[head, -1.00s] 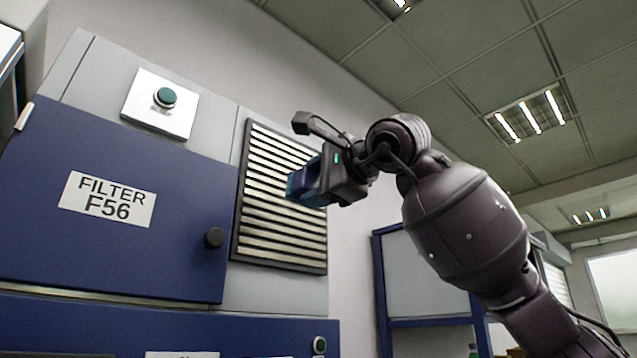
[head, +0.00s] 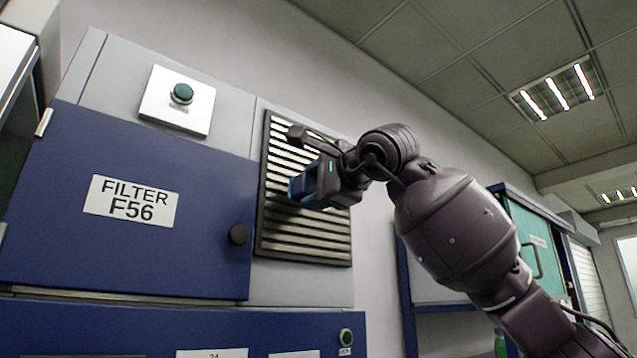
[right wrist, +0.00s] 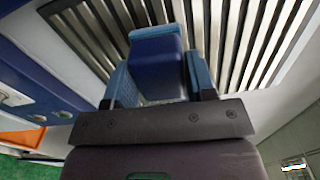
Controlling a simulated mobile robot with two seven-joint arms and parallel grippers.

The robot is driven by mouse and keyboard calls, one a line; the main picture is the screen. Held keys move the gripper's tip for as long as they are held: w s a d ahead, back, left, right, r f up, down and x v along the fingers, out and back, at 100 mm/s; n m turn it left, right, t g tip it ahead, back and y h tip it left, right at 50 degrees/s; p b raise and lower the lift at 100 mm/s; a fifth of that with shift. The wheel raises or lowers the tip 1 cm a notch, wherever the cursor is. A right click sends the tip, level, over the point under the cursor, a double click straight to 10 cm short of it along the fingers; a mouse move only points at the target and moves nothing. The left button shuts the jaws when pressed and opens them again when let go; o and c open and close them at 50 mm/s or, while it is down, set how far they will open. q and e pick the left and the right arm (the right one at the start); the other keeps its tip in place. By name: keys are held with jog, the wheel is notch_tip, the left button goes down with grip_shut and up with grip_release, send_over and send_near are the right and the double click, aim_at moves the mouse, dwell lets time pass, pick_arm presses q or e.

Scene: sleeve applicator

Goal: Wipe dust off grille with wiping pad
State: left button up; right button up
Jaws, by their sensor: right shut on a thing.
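The grille (head: 300,247) is a dark-framed panel of pale slats on the front of the grey and blue machine, right of the blue door. It also fills the top of the right wrist view (right wrist: 235,45). My right gripper (head: 308,188) is in front of the grille's middle. It is shut on the blue wiping pad (right wrist: 158,72), which shows between its fingers in the right wrist view. The pad is close to the slats; I cannot tell whether it touches them. Dust on the slats cannot be made out. My left gripper is not in view.
The blue door (head: 120,200) carries a "FILTER F56" label and a dark round knob (head: 238,234). A white plate with a green button (head: 182,93) is above it. A blue-framed cabinet (head: 520,230) stands at the right, behind my arm.

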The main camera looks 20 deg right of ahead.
jog(key=shift+x, duration=0.95)
dwell(0.8)
jog(key=shift+d, duration=0.1)
jog(key=d, duration=0.1)
jog(key=w+d, duration=0.1)
jog(key=d, duration=0.1)
jog(key=shift+w+d, duration=0.25)
jog(key=shift+d, duration=0.1)
jog(key=shift+s+a+b, duration=0.1)
jog(key=shift+s+a, duration=0.1)
jog(key=shift+a, duration=0.45)
jog(key=shift+s+a+b, duration=0.15)
jog(key=shift+s+a, duration=0.1)
jog(key=shift+a, duration=0.45)
jog(key=shift+s+a+b, duration=0.1)
jog(key=shift+s+a, duration=0.1)
jog(key=shift+a, duration=0.45)
